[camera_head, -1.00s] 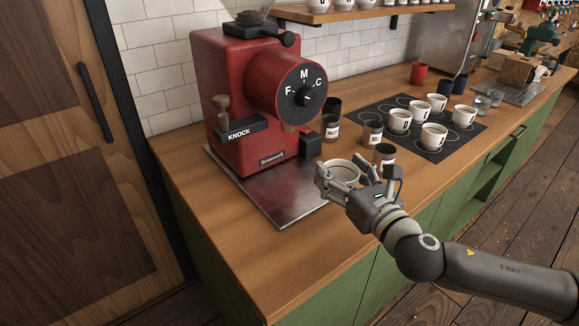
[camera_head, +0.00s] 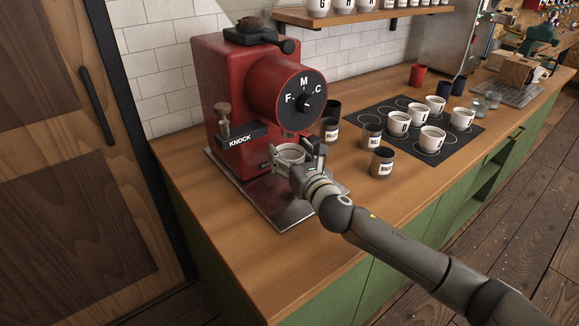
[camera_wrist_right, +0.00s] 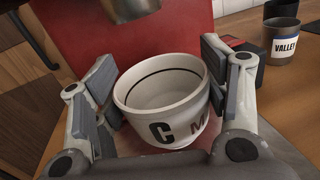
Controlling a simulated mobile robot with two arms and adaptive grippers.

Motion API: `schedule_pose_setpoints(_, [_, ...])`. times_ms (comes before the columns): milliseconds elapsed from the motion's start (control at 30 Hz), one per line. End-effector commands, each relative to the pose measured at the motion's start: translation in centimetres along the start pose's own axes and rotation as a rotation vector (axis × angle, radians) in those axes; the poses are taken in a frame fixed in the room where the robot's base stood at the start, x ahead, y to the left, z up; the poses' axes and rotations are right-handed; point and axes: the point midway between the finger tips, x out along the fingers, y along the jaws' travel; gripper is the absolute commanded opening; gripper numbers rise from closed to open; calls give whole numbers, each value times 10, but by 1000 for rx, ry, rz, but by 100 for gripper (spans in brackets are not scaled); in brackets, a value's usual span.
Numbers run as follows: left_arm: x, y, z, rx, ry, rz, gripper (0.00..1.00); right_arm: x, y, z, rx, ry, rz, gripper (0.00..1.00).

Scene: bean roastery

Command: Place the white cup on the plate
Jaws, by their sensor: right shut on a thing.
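The white cup (camera_head: 291,152) is upright between the fingers of my right gripper (camera_head: 292,158), which is shut on it. In the right wrist view the white cup (camera_wrist_right: 160,110) looks empty and bears a dark letter C. The flat metal plate (camera_head: 268,207) lies on the counter under the red grinder. The gripper and cup are over the back right part of the plate, close to the grinder front. I cannot tell whether the cup's base touches the plate, as the gripper hides it. My left gripper is not in view.
The red grinder (camera_head: 227,85) stands at the back of the plate, its spout just above the cup. Dark labelled cups (camera_head: 382,162) stand to the right. Several white cups (camera_head: 432,138) stand on a black mat (camera_head: 462,143). The counter front left is clear.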

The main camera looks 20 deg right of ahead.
Motion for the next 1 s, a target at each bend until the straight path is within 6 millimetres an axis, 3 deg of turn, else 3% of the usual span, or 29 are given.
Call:
schedule_pose_setpoints(233, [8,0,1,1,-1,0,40,0,-2,-36,3,2,-1,34])
schedule_pose_setpoints(700, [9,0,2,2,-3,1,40,3,-2,-43,0,1,0,34])
schedule_pose_setpoints(733, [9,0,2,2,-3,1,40,3,-2,-44,0,2,-1,69])
schedule_pose_setpoints(900, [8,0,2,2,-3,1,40,3,-2,-43,1,3,-1,89])
schedule_pose_setpoints(1000, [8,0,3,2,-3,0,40,3,-2,-43,1,2,-1,89])
